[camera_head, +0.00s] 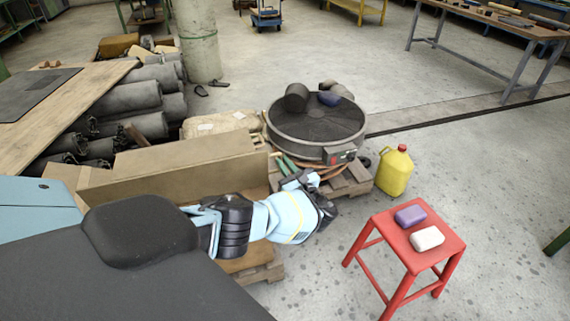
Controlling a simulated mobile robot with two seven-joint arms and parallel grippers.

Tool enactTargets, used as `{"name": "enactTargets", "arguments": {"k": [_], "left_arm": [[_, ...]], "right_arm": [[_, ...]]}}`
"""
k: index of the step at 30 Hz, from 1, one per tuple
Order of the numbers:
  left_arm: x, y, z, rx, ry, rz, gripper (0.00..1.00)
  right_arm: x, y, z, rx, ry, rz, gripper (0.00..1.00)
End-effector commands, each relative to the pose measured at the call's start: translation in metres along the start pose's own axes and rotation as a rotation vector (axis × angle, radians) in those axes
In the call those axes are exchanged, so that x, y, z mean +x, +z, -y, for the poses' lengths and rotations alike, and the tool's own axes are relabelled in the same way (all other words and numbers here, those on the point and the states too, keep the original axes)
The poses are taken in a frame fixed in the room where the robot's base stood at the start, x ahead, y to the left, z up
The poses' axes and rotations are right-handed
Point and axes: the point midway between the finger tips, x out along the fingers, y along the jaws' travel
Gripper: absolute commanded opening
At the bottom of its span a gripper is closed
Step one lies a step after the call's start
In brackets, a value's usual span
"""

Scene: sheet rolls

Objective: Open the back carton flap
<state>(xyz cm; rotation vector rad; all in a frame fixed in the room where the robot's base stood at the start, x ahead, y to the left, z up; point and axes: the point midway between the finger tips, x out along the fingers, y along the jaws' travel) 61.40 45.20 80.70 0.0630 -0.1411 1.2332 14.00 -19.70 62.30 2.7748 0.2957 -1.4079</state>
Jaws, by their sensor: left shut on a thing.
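The brown carton (170,172) sits at the left middle on a wooden pallet, with a long upright panel facing me. A flap (63,179) sticks out at its left end. My left gripper (291,180) is at the carton's right end, its light blue arm crossing in front of the carton's lower part. It is shut on a carton flap; the fingertips and the gripped edge are small and mostly hidden, so I cannot tell which flap. My right gripper is out of view.
A round black turntable machine (315,128) stands behind the carton. A yellow jug (394,171) and a red stool (444,243) with two blocks are to the right. Dark rolls (128,97) lie stacked at the left beside a wooden table (50,119).

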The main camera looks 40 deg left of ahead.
Motion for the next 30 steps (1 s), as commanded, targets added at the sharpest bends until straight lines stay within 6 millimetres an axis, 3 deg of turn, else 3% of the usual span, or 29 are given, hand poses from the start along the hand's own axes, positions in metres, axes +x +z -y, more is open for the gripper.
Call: {"name": "enactTargets", "arguments": {"k": [11,12,17,26,30], "left_arm": [[-0.001,-0.002,-0.001,0.002,0.0,0.001,0.0],[-0.001,-0.002,-0.001,0.002,0.0,0.001,0.13],[-0.001,-0.001,-0.001,0.001,0.0,0.002,0.33],[-0.002,-0.001,0.0,0.0,-0.001,0.003,0.33],[-0.016,0.0,0.0,0.0,-0.002,0.002,0.33]], "right_arm": [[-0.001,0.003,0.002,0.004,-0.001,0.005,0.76],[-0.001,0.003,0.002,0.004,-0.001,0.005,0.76],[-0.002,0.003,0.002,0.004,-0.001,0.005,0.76],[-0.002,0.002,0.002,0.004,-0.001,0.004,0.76],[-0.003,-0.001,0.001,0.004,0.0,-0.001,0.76]]}}
